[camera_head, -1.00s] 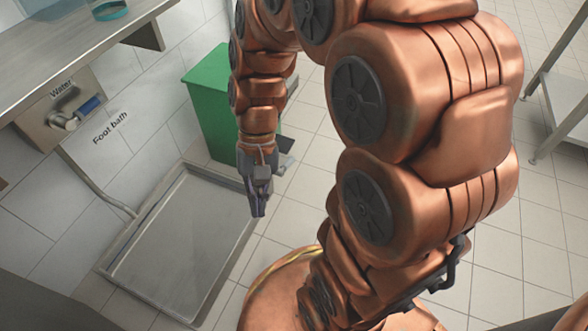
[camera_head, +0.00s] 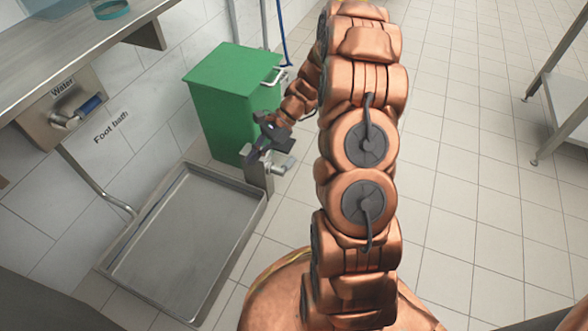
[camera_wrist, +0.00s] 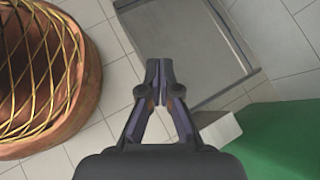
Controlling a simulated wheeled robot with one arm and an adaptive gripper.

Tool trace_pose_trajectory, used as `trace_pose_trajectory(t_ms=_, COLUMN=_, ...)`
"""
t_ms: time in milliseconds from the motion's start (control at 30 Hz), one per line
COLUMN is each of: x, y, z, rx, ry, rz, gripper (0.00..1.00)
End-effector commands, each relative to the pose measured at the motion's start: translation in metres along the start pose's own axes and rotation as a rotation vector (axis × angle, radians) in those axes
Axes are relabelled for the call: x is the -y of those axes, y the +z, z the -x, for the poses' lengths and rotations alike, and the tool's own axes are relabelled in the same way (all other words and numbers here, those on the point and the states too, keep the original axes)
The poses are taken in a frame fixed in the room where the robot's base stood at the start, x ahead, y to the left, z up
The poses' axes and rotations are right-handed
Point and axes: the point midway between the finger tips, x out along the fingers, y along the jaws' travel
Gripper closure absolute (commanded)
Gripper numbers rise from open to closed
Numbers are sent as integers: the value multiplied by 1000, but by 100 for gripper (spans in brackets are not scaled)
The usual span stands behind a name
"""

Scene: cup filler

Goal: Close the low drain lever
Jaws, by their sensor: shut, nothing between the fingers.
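The grey drain fitting (camera_head: 258,176) stands upright at the far right corner of the foot bath tray (camera_head: 190,245). A short round metal stub (camera_head: 280,169) sticks out on its right side; I cannot clearly make out the lever handle. My gripper (camera_head: 253,155) is just above the fitting, close to its top, and partly covers it; whether they touch is unclear. A pale block, apparently the fitting (camera_wrist: 217,128), shows right of the fingers.
A green bin (camera_head: 225,95) stands right behind the fitting, close to my gripper; its side (camera_wrist: 285,140) fills the wrist view's lower right. Tiled floor at right is clear up to a metal rack (camera_head: 570,105).

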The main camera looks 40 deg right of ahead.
Motion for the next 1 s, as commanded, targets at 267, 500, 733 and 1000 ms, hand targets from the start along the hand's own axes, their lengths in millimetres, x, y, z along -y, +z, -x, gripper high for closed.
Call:
trace_pose_trajectory(t_ms=267, x=20, y=-91, z=9, rx=75, ry=-177, rz=-259, gripper=100)
trace_pose_trajectory(t_ms=500, x=21, y=-175, z=15, rx=138, ry=-324, rz=-481, gripper=100)
trace_pose_trajectory(t_ms=733, x=4, y=-258, z=18, rx=202, ry=-465, rz=-693, gripper=100)
trace_pose_trajectory(t_ms=1000, x=-28, y=-338, z=16, rx=266, ry=-602, rz=-900, gripper=100)
